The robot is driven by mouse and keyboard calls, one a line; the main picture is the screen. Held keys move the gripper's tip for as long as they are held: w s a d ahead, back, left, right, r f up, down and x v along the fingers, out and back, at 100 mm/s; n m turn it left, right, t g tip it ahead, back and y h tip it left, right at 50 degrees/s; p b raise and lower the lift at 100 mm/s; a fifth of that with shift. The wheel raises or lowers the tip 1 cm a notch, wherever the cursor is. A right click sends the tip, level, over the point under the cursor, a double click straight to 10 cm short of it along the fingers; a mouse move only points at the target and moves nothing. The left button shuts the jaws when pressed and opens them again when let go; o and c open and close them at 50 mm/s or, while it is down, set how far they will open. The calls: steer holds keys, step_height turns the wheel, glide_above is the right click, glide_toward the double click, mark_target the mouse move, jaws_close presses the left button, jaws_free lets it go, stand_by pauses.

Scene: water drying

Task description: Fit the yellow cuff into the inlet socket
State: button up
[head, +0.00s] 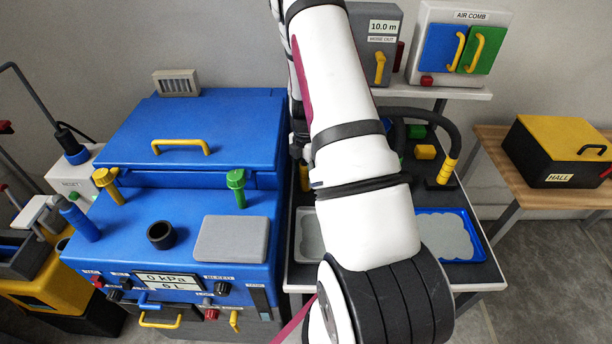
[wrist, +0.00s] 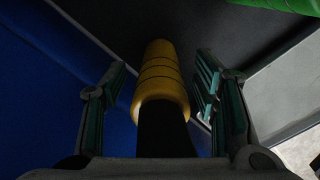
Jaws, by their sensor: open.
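In the wrist view the cuff (wrist: 160,85) lies between the two fingers of my gripper (wrist: 161,66), with the dark hose (wrist: 164,135) running toward the palm. The fingers are open, with a visible gap on each side of the cuff. A short black round socket (head: 161,236), seemingly the inlet socket, stands open on top of the blue machine (head: 130,262).
A yellow valve (head: 108,183), a green valve (head: 236,185) and a grey lid (head: 230,239) surround the socket's area. A blue tray (head: 481,240), a yellow block (head: 425,152) and a green block (head: 416,131) are on the table.

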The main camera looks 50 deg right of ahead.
steer(key=shift+f, duration=0.2)
steer(key=c, duration=1.3)
steer(key=shift+r, duration=0.2)
